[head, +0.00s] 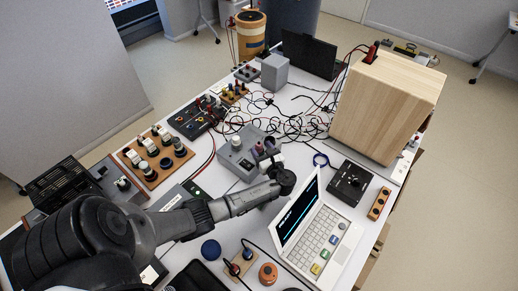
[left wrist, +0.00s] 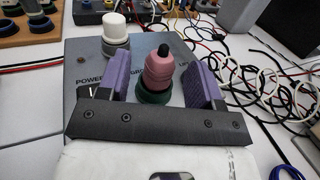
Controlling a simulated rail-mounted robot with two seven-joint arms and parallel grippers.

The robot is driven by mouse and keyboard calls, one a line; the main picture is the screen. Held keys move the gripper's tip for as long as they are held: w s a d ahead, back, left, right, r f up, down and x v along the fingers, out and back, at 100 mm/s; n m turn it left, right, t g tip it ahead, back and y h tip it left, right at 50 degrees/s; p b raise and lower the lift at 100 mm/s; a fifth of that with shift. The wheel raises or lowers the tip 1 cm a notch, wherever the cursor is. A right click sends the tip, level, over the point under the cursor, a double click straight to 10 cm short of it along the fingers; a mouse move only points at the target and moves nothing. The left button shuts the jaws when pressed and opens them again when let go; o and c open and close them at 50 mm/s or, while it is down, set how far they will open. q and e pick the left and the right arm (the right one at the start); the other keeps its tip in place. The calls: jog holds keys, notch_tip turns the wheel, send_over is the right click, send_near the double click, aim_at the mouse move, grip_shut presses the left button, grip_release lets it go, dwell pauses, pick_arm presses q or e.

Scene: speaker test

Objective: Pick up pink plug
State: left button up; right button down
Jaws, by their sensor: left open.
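The pink plug (left wrist: 159,70) stands upright in a dark green ring (left wrist: 155,96) on a grey power box (left wrist: 88,58) in the left wrist view. It has a black tip. My left gripper (left wrist: 163,76) is open, with one purple finger pad on each side of the plug and a visible gap to both. In the head view my left gripper (head: 265,150) is over the right part of the grey box (head: 233,161). The plug is too small and covered there to make out clearly. My right gripper is not in view.
A white knob (left wrist: 116,28) stands on the box left of the gripper. A laptop (head: 313,236) is near my forearm. Tangled cables (head: 300,125) lie behind the box. A wooden cabinet (head: 385,108) stands at the right, and a knob board (head: 155,157) at the left.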

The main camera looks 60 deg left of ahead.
aim_at(257, 143)
pick_arm(q)
jog(key=a, duration=0.4)
jog(key=shift+w+a+b, duration=0.15)
jog(key=shift+a+b, duration=0.15)
jog(key=shift+b, duration=0.05)
jog(key=c, duration=1)
